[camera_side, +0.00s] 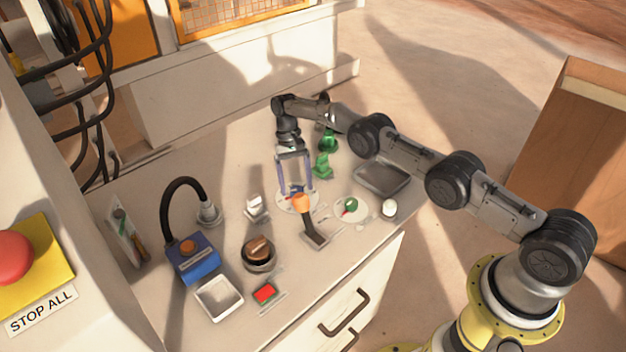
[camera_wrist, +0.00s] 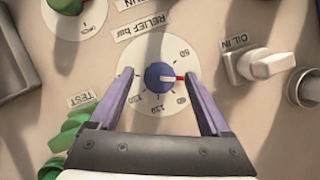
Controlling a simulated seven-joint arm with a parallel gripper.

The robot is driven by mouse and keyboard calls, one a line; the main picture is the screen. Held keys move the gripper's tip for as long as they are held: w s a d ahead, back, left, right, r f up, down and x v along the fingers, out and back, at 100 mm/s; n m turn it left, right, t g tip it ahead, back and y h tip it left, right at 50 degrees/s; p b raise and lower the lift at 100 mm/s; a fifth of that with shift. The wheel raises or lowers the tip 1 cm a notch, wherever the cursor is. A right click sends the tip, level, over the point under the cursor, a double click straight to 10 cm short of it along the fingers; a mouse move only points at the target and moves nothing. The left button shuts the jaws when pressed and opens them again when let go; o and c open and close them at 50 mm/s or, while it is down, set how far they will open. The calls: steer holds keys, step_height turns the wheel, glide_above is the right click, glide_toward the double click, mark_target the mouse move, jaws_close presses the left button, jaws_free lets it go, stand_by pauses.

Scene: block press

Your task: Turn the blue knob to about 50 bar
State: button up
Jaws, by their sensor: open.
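The blue knob (camera_wrist: 157,76) sits at the centre of a round white dial (camera_wrist: 150,48) labelled RELIEF bar in the wrist view. Its white pointer with a red mark points right, between a printed number at upper right and one at lower right; the small digits are hard to read. My gripper (camera_wrist: 159,74) is open, with one finger on each side of the knob and a gap on both sides.
A white OIL IN handle (camera_wrist: 268,63) stands right of the dial. A green TEST part (camera_wrist: 68,133) is at lower left, a green knob (camera_wrist: 66,4) at upper left. In the side view, a grey tray (camera_side: 381,179) and blue box (camera_side: 192,260) flank the work area.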

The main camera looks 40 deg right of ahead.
step_height(320, 180, up, 3)
steer(key=shift+f, duration=0.1)
steer(key=shift+s+r, duration=0.7)
steer(key=s+r, duration=0.8)
steer(key=s, duration=0.4)
steer(key=shift+s+d, duration=0.3)
steer(key=shift+r, duration=0.1)
steer(key=t+h, duration=0.2)
steer(key=t, duration=0.2)
glide_above(300, 191)
steer(key=w, duration=0.1)
step_height(300, 191, down, 13)
steer(key=shift+a, duration=0.15)
